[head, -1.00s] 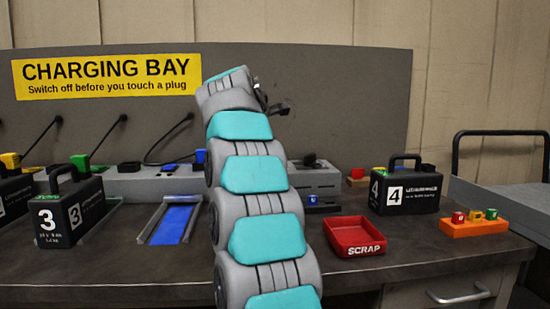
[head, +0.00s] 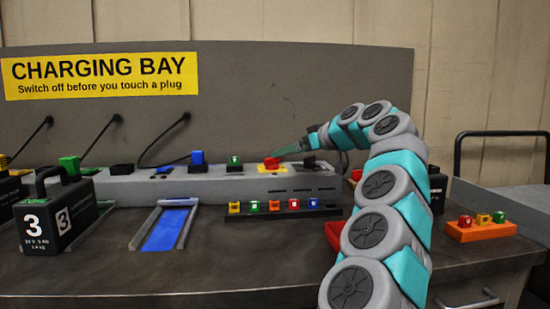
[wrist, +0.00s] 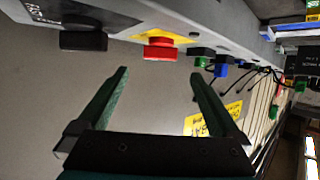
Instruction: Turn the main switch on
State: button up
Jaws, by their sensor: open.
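A long grey power strip (head: 215,184) runs along the back of the bench. Near its right end, a red switch (head: 271,163) sits on a yellow plate (head: 283,169); a black knob or block (head: 310,163) is to its right. Which of these is the main switch cannot be read. My gripper (head: 277,154) is just above the red switch in the head view. In the wrist view my gripper (wrist: 158,76) is open and empty, and the red switch (wrist: 160,50) lies ahead between its fingertips, apparently apart from them. The black knob (wrist: 83,40) is to the left.
Plugs and cables (head: 100,138) stand along the strip's left part. A row of small coloured blocks (head: 275,206) lies in front. Black battery 3 (head: 62,218), a blue-floored slide (head: 166,230) and an orange block tray (head: 480,232) are on the bench. The red scrap tray is mostly hidden.

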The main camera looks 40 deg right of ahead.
aim_at(273, 166)
jog(key=p+x, duration=0.1)
jog(key=x, duration=0.6)
jog(key=shift+f, duration=0.1)
jog(key=c, duration=1.3)
jog(key=shift+f+h+b, duration=0.2)
jog(key=shift+h+b, duration=0.1)
jog(key=shift+b, duration=0.55)
jog(key=m+h+b, duration=0.1)
jog(key=b, duration=0.1)
jog(key=shift+a+f+b, duration=0.1)
jog(key=shift+f+b, duration=0.1)
jog(key=shift+b, duration=0.2)
jog(key=m+h+b, duration=0.2)
jog(key=b, duration=0.2)
jog(key=m+h+b, duration=0.1)
jog(key=m+g+h+b, duration=0.1)
jog(key=b, duration=0.1)
jog(key=shift+a+r+h, duration=0.2)
jog(key=shift+h, duration=0.1)
jog(key=shift+r+m+h+b, duration=0.15)
jog(key=shift+m+h+b, duration=0.2)
jog(key=shift+m+h, duration=0.05)
jog(key=shift+r, duration=0.1)
